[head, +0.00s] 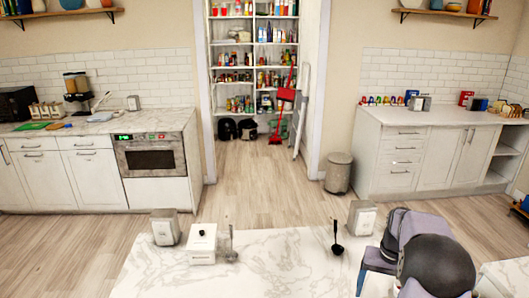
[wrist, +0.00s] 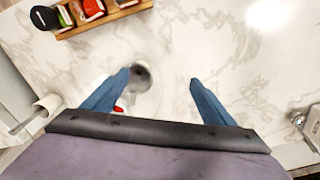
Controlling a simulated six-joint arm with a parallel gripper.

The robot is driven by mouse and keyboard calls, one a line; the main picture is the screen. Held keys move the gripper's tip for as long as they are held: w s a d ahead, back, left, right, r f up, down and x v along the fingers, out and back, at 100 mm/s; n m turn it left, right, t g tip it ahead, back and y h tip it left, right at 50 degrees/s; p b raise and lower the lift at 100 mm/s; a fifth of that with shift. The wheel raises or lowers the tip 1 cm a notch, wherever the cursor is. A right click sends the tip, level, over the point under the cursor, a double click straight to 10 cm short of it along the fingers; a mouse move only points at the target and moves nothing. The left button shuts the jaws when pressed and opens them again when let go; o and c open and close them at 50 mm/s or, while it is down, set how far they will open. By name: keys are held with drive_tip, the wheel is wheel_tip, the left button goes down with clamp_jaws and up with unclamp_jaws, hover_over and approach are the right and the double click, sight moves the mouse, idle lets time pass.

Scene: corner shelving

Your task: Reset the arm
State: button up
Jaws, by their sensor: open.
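My gripper (wrist: 160,77) is in the wrist view, its two blue fingers spread wide apart with nothing held between them. It is above a white marble surface (wrist: 215,45). A round grey cup-like thing (wrist: 140,76) is beside the left fingertip, with a small red spot near it. I cannot tell the height of the fingers above the surface. In the head view my arm, purple-grey and black, is at the lower right, over the right part of the near marble counter (head: 285,262). The fingertips are hard to make out there.
A wooden rack (wrist: 100,22) with jars is at the wrist view's top left. On the near counter are a white box (head: 202,245), a black ladle (head: 337,240) and napkin holders (head: 165,228) (head: 361,218). A grey bin (head: 338,173) stands behind. The counter's middle is mostly clear.

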drive_tip(key=s+a+r+n, duration=0.25)
drive_tip(key=s+a, duration=0.55)
drive_tip(key=a, duration=0.6)
drive_tip(key=s+a+f+n, duration=0.1)
drive_tip(key=s+a+n, duration=0.1)
drive_tip(key=s+a, duration=0.5)
drive_tip(key=s, duration=0.6)
drive_tip(key=shift+a+f, duration=0.2)
drive_tip(key=shift+f, duration=0.1)
drive_tip(key=o, duration=0.3)
drive_tip(key=shift+s, duration=0.1)
drive_tip(key=shift+o, duration=1.3)
drive_tip(key=s+d+m+g+p, duration=0.2)
drive_tip(key=s+d+g+p, duration=0.15)
drive_tip(key=p, duration=0.25)
drive_tip(key=w+d+f+m+p, duration=0.1)
drive_tip(key=w+d+m+p, duration=0.1)
drive_tip(key=w+d, duration=0.45)
drive_tip(key=w+d+f+m+p, duration=0.1)
drive_tip(key=w+d+m+p, duration=0.2)
drive_tip(key=d, duration=0.6)
drive_tip(key=w+d+r+m+h, duration=0.2)
drive_tip(key=w+d+r+m, duration=0.4)
drive_tip(key=d+m, duration=0.3)
drive_tip(key=shift+w+m+b, duration=0.3)
drive_tip(key=shift+m+b, duration=0.05)
drive_tip(key=shift+m, duration=0.3)
